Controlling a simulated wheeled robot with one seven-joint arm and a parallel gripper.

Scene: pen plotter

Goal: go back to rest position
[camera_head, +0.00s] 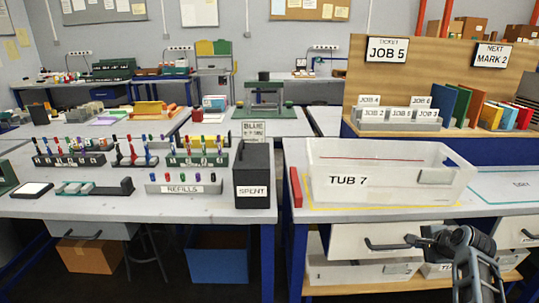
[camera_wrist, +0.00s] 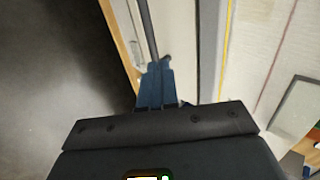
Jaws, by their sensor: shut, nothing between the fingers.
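My gripper (camera_wrist: 158,70) is shut and empty. In the wrist view its blue fingers point at a white drawer front, close to a long dark handle (camera_wrist: 146,22); I cannot tell whether they touch it. In the head view my gripper (camera_head: 418,240) is at the lower right, in front of the bench and near the right end of the handle (camera_head: 385,244) on the white drawer (camera_head: 345,240). My dark arm hides part of the drawers there.
A clear tub marked TUB 7 (camera_head: 325,199) stands on the right bench above the drawer. A black SPENT box (camera_head: 255,176) and a REFILLS rack (camera_head: 184,188) stand on the left bench. Floor shows left of the gripper in the wrist view.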

